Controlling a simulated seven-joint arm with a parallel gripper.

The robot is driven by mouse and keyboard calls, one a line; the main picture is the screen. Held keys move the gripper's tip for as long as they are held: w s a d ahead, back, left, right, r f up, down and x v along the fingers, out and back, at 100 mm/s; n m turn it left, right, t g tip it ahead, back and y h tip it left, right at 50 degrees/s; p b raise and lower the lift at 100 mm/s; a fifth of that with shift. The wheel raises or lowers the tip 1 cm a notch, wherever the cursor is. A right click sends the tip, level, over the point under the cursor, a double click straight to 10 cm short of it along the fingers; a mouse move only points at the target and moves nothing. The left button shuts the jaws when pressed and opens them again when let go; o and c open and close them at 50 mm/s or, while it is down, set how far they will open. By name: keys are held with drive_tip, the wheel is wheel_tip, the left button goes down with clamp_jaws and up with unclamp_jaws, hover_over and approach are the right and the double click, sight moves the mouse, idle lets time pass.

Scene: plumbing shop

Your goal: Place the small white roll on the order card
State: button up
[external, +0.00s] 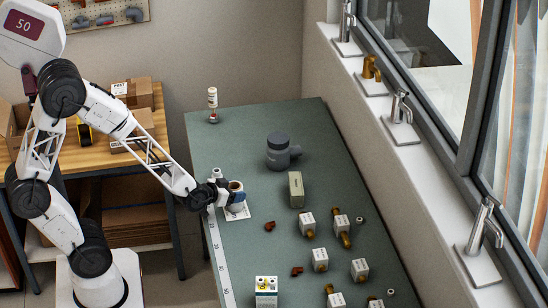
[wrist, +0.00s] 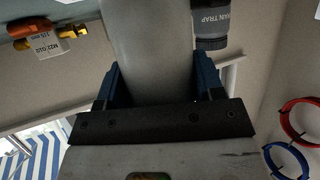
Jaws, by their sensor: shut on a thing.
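My gripper (external: 228,190) is shut on a pale, short cylinder (external: 237,197) with a brownish top opening, which looks like the small white roll. In the wrist view the held roll (wrist: 150,45) is a wide light-grey shape between the two blue fingers (wrist: 155,85). A white card (external: 238,213), apparently the order card, lies on the green table near its left edge, directly below the roll. The roll overlaps the card in the external view. I cannot tell whether the roll touches it. The gripper reaches in from the left.
The green table (external: 210,140) holds a grey drain trap (external: 280,152), a beige box (external: 296,190), several tagged brass valves (external: 320,260) and small copper elbows (external: 270,226). A bottle (external: 212,98) stands at the back left. The table's back right is clear.

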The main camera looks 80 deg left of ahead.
drive_tip(key=o, duration=1)
drive_tip(key=shift+r, duration=0.15)
drive_tip(key=v, duration=1.2)
drive_tip(key=shift+a, duration=0.1)
drive_tip(key=shift+r, duration=0.1)
drive_tip(key=s+d+r+m+g+h, duration=0.3)
drive_tip(key=d+r+g+h, duration=0.2)
drive_tip(key=d+r, duration=0.3)
drive_tip(key=s+d+r+m+g, duration=0.1)
drive_tip(key=s+d+r+g, duration=0.4)
drive_tip(key=s, duration=0.5)
wheel_tip(320, 180, up, 2)
drive_tip(key=shift+m+h, duration=0.3)
drive_tip(key=shift+m, duration=0.1)
